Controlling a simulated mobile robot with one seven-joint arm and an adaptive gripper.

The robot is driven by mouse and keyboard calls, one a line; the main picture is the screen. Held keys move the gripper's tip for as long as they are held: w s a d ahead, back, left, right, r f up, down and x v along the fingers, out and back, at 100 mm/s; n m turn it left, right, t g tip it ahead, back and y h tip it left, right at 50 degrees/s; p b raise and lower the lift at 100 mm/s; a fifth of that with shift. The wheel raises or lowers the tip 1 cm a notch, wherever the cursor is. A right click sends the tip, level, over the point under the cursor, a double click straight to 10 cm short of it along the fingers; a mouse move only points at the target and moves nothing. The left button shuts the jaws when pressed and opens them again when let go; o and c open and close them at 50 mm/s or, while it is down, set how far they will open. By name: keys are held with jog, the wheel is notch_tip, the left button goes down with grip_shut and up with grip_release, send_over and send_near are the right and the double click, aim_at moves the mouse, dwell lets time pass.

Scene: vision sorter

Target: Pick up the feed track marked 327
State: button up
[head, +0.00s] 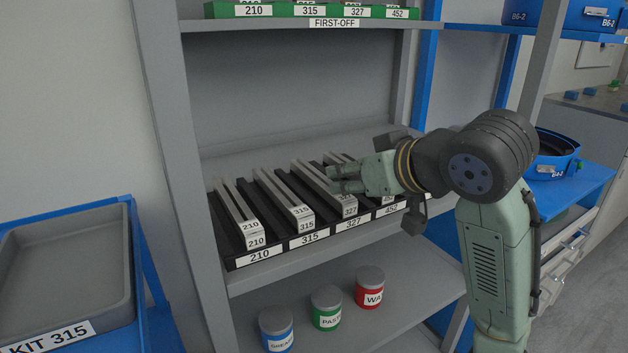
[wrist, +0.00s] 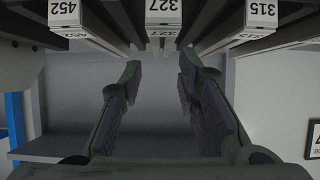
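The feed track marked 327 (head: 311,174) is a long pale bar lying in its slot of the black rack (head: 240,262) on the middle shelf. Its labelled front end (wrist: 163,14) shows at the top middle of the wrist view. My gripper (head: 333,179) is at the front of the rack, by the front part of this track, and hides some of it in the head view. In the wrist view my gripper (wrist: 160,68) is open and empty. Its fingers are spread to either side of the 327 end, and I see no contact.
Tracks 210 (head: 235,212) and 315 (head: 285,203) lie to the left in the head view. Track 452 (wrist: 65,13) is the other neighbour, mostly hidden by my arm in the head view. Grease, paste and wax cans (head: 327,308) stand on the shelf below.

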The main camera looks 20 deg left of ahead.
aim_at(321, 179)
jog(key=x, duration=0.9)
jog(key=shift+a+p, duration=0.25)
jog(key=shift+p, duration=0.15)
grip_shut()
